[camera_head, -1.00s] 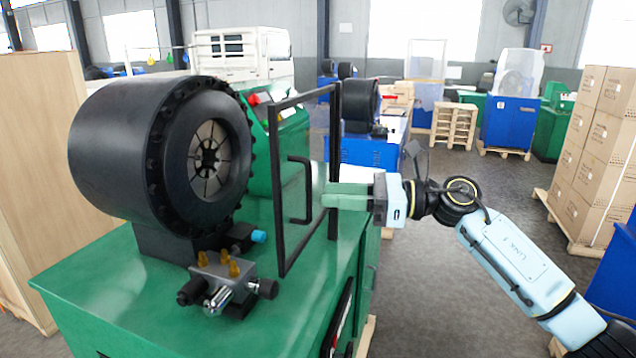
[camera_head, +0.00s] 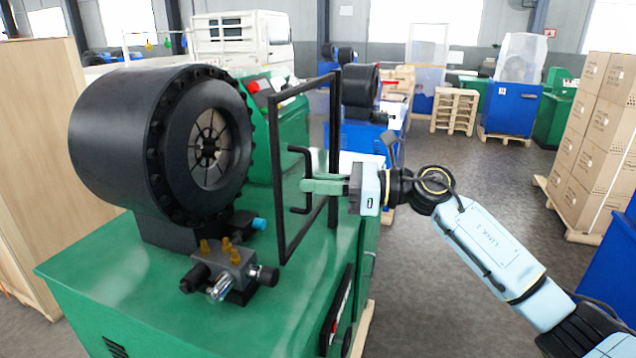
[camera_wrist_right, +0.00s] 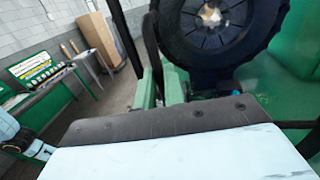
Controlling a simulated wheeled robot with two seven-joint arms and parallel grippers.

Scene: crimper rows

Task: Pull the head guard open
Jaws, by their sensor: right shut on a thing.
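The head guard (camera_head: 275,190) is a thin black upright frame beside the round black crimping head (camera_head: 140,140), standing clear of the head's face. Its black handle (camera_head: 296,150) is a bent bar on the side toward my right arm. My right gripper (camera_head: 306,186), with green fingers, is shut on the handle. In the right wrist view the handle (camera_wrist_right: 151,45) runs down between the green fingers (camera_wrist_right: 158,88), and the head (camera_wrist_right: 215,35) shows behind. The fingertips are partly hidden there by my gripper's body. My left gripper is not in view.
The head stands on a green machine cabinet (camera_head: 110,265). A metal valve block with brass fittings (camera_head: 228,268) sits on its top, in front of the head. Stacked cartons (camera_head: 595,150) stand at the right. Open grey floor (camera_head: 450,270) lies right of the cabinet.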

